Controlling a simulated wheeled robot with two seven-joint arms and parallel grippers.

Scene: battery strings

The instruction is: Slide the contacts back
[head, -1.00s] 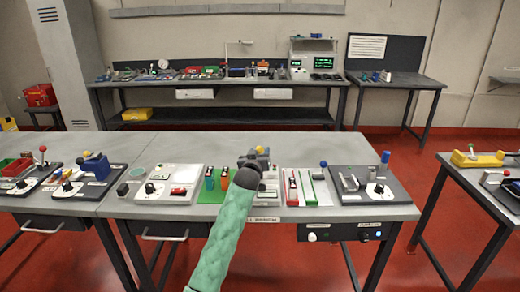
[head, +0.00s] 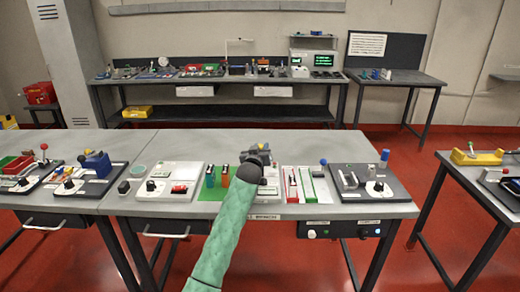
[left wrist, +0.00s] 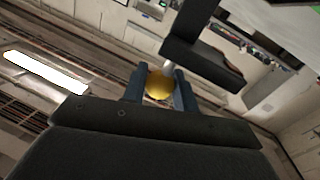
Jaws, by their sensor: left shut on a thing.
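My left gripper (head: 259,149) is over the middle of the front bench, its arm reaching in from the bottom of the head view. In the left wrist view the left gripper (left wrist: 159,88) has its two dark blue fingers shut on a yellow ball knob (left wrist: 160,86). A pale stem joins the knob to a dark block (left wrist: 203,48). The gripper hides what lies under it in the head view. Just left of it, two orange-and-dark upright pieces (head: 225,175) stand on a green mat (head: 210,192). I cannot tell which parts are the contacts. My right gripper is not in view.
Right of my gripper is a white board (head: 322,197) with red and green strips, then a dark panel (head: 385,171) with a blue-topped post. A white board (head: 156,170) with a dial is at left. Bare bench top lies behind.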

